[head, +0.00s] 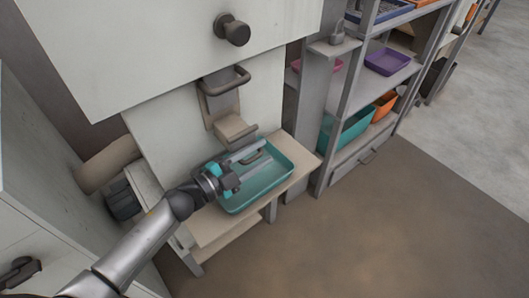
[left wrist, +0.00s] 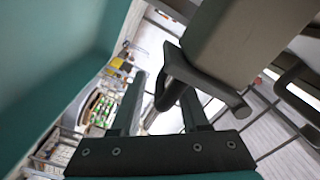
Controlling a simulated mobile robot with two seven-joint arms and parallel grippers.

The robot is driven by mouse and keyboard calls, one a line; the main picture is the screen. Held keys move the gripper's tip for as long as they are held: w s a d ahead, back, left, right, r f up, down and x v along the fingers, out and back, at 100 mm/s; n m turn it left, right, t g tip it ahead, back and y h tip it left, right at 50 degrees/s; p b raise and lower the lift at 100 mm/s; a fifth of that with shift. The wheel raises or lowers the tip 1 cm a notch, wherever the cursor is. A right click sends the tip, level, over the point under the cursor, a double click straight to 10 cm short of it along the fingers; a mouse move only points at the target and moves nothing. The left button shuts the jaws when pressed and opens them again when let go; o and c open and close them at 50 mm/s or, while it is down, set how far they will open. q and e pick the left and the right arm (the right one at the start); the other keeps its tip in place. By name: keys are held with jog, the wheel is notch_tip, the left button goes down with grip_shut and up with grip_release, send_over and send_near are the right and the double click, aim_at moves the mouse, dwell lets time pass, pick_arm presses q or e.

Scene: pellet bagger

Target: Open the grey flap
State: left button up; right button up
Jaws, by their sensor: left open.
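The grey flap (head: 233,128) sits at the lower end of the chute on the pale machine, with a dark bar along its lower edge. It looks closed. In the left wrist view the grey block (left wrist: 240,38) fills the upper right, and its dark bar handle (left wrist: 215,85) is close to the right finger. My left gripper (head: 252,154) is open, below the flap and over the teal tray. Its two fingers also show in the left wrist view (left wrist: 160,98), with nothing clearly held between them. Whether a finger touches the bar cannot be told. My right gripper is out of view.
The teal tray (head: 285,168) stands on a pale bench under the chute. A loop handle (head: 228,82) is above the flap, and a dark knob (head: 232,30) is higher up. Shelves with a teal bin (head: 346,133) and a purple tray (head: 388,62) stand right. The floor in front is clear.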

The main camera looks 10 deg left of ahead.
pick_arm(q)
jog(key=shift+x, duration=0.95)
grip_shut()
dwell(0.8)
